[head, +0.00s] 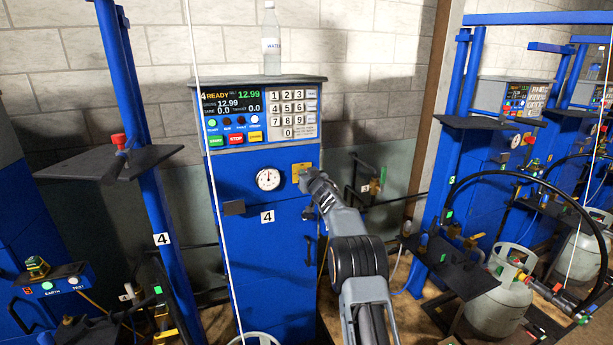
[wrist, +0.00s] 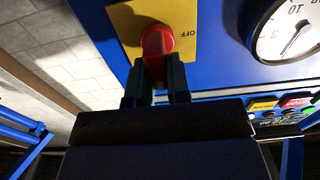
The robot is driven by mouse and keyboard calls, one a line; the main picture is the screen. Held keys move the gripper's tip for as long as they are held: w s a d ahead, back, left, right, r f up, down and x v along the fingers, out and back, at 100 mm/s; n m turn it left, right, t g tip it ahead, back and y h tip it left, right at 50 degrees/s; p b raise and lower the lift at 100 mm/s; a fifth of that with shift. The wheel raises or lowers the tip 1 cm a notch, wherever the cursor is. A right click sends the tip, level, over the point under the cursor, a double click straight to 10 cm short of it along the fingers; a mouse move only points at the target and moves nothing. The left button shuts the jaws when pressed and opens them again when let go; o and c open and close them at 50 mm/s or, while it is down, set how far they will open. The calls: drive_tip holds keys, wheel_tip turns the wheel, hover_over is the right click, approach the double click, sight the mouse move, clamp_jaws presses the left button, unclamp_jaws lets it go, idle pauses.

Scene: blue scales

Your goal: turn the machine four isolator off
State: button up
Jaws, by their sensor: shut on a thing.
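The machine four isolator is a red rotary knob (wrist: 157,42) on a yellow plate (wrist: 205,22) with the word OFF readable on it. In the head view the yellow plate (head: 301,167) sits on the front of the blue cabinet marked 4 (head: 240,250), right of the round gauge. My gripper (wrist: 156,75) is shut on the red knob, one dark finger on each side. In the head view my gripper (head: 311,180) reaches the plate from the lower right and hides the knob. The knob's exact pointing direction is hard to tell.
The gauge (head: 268,179) is close beside the plate. The control panel (head: 233,104) above shows READY and 12.99. A water bottle (head: 271,40) stands on the cabinet top. A black handle (head: 308,250) is below the plate. A thin white cord (head: 207,150) hangs in front.

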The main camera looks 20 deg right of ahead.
clamp_jaws()
drive_tip(key=n, duration=0.2)
drive_tip(key=n+b, duration=0.1)
drive_tip(key=n, duration=0.1)
drive_tip(key=shift+a+f, duration=0.1)
drive_tip(key=shift+a, duration=0.15)
drive_tip(key=shift+a+f+n+b, duration=0.2)
drive_tip(key=shift+n+b, duration=0.7)
drive_tip(key=shift+n, duration=1.4)
drive_tip(key=shift+a+f+n+b, duration=0.15)
drive_tip(key=shift+n+b, duration=0.7)
drive_tip(key=shift+n, duration=1.45)
drive_tip(key=shift+a+f+n+b, duration=0.15)
drive_tip(key=shift+n+b, duration=0.75)
drive_tip(key=shift+n, duration=1.4)
drive_tip(key=shift+d, duration=0.1)
